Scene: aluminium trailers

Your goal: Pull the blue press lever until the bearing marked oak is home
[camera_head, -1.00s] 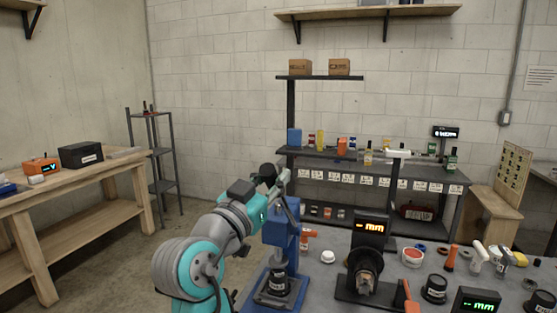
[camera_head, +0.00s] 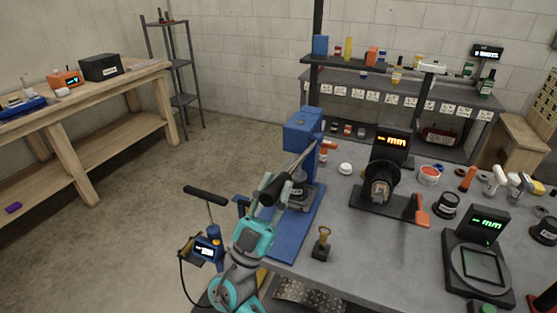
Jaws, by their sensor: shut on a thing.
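The blue press (camera_head: 301,132) stands on a blue base plate at the left edge of the grey bench. My gripper (camera_head: 276,189) is shut on the lever's low end, in front of the press. A dark cylindrical part with a pale label (camera_head: 297,191) sits under the press ram, partly hidden behind my gripper. Its label is too small to read, so I cannot tell if it is the oak bearing or how deep it sits.
A dark spindle stand (camera_head: 381,188) with an orange readout stands right of the press. A small dark block with a yellow top (camera_head: 322,244) is near the bench's front edge. A black-handled blue unit (camera_head: 208,248) stands left of my arm.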

